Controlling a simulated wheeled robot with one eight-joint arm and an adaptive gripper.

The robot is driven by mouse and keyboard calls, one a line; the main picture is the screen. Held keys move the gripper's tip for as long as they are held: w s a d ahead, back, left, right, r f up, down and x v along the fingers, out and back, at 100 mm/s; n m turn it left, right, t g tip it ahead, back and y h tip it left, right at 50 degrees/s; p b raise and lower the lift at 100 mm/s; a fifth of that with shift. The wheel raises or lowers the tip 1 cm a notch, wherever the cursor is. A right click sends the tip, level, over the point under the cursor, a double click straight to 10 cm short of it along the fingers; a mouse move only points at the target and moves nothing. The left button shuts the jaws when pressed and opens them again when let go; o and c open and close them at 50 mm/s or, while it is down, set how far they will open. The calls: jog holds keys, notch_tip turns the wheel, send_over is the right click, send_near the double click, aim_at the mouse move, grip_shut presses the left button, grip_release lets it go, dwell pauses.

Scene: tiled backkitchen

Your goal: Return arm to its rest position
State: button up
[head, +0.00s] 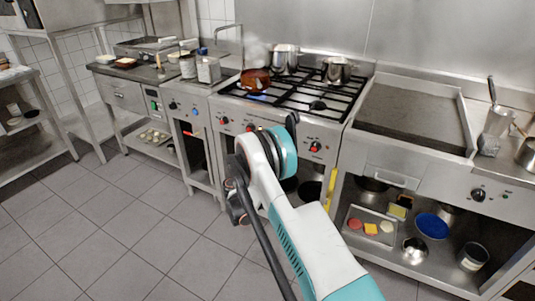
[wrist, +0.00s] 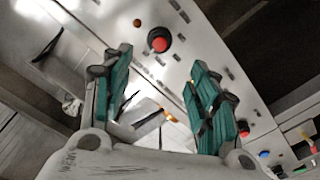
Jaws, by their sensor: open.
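My arm (head: 300,230) is white and teal and reaches up from the bottom of the head view, in front of the stove. Its wrist end is near the stove's front panel in the picture, and the gripper itself is mostly hidden behind it. In the wrist view my gripper (wrist: 161,58) has its two teal fingers spread apart with nothing held between them. Beyond the fingers is a metal front panel with a red knob (wrist: 159,40). I cannot tell the exact gap between the fingers and the panel.
The stove (head: 318,104) carries a brown steaming pot (head: 256,80) and two steel pots (head: 286,60). A griddle (head: 410,115) stands to the right, above an open shelf with a blue bowl (head: 432,226) and a tray (head: 366,228). The tiled floor (head: 130,235) at left is clear.

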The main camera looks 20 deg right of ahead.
dwell(0.3)
notch_tip(320, 180, up, 9)
jog(key=s+g+y, duration=0.1)
jog(key=y, duration=0.1)
jog(key=s+a+r+n+g+y, duration=0.1)
jog(key=s+a+r+y, duration=0.1)
jog(key=s+r, duration=0.6)
jog(key=s+a+r+g+y, duration=0.1)
jog(key=s+a+r+y, duration=0.1)
jog(key=s+r, duration=0.55)
jog(key=s+a+n+y, duration=0.1)
jog(key=s+a, duration=0.3)
jog(key=s, duration=0.7)
jog(key=s+a+f+n+y, duration=0.1)
jog(key=s+a+y, duration=0.3)
jog(key=s, duration=0.6)
jog(key=s+a+y, duration=0.3)
jog(key=s+a, duration=0.2)
jog(key=s, duration=0.6)
jog(key=shift+s+f+n+g, duration=0.15)
jog(key=shift+s+n+g, duration=0.15)
jog(key=shift+n+g, duration=0.1)
